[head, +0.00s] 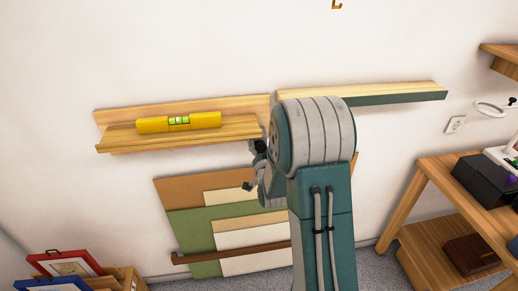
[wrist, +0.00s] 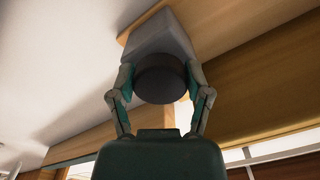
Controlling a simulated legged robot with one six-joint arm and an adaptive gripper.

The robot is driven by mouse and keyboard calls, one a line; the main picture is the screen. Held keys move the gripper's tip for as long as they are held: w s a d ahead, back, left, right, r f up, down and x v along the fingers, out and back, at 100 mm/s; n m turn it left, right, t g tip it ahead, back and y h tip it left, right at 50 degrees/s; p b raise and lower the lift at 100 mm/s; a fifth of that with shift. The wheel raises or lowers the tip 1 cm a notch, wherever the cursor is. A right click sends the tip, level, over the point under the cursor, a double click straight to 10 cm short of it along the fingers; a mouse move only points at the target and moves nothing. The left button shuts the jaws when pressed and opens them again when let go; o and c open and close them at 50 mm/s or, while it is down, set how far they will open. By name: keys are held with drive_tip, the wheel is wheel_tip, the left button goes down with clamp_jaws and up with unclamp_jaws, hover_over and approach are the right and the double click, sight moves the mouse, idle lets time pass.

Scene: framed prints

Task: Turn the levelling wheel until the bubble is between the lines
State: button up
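A yellow spirit level (head: 152,125) lies on the left wooden shelf (head: 118,136) in the head view. Its green vial (head: 179,120) shows near its middle; the bubble is too small to place against the lines. The levelling wheel (wrist: 161,79) is a dark round knob on a grey block (wrist: 158,38) under a wooden edge in the wrist view. My gripper (wrist: 161,76) has one finger on each side of the wheel, and both appear to touch it. In the head view my gripper (head: 258,150) is near the shelf's right end, partly hidden by my arm, which also hides the wheel.
A second shelf (head: 400,90) with a green front edge is to the right. Several boards (head: 190,230) lean on the wall below. A wooden table (head: 440,175) with dark boxes stands right. Framed prints (head: 66,263) stand in a box at lower left.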

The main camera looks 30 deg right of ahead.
drive_tip(key=o, duration=0.4)
drive_tip(key=shift+w, duration=0.1)
drive_tip(key=v, duration=0.7)
drive_tip(key=shift+s, duration=0.25)
idle(0.5)
drive_tip(key=s+a+r+n+g+y, duration=0.3)
drive_tip(key=s+a+r+n+g, duration=0.25)
drive_tip(key=a+r, duration=0.25)
drive_tip(key=s+a+r+n+g, duration=0.1)
drive_tip(key=s+a+g, duration=0.1)
drive_tip(key=s, duration=0.5)
drive_tip(key=s+a+r+n+g+y, duration=0.1)
drive_tip(key=s+a+n+g, duration=0.1)
drive_tip(key=s, duration=0.4)
drive_tip(key=s+a+r+n+g+y, duration=0.1)
drive_tip(key=s+a+g, duration=0.1)
drive_tip(key=s, duration=0.5)
drive_tip(key=shift+s+a+r, duration=0.3)
drive_tip(key=shift+s+a, duration=0.1)
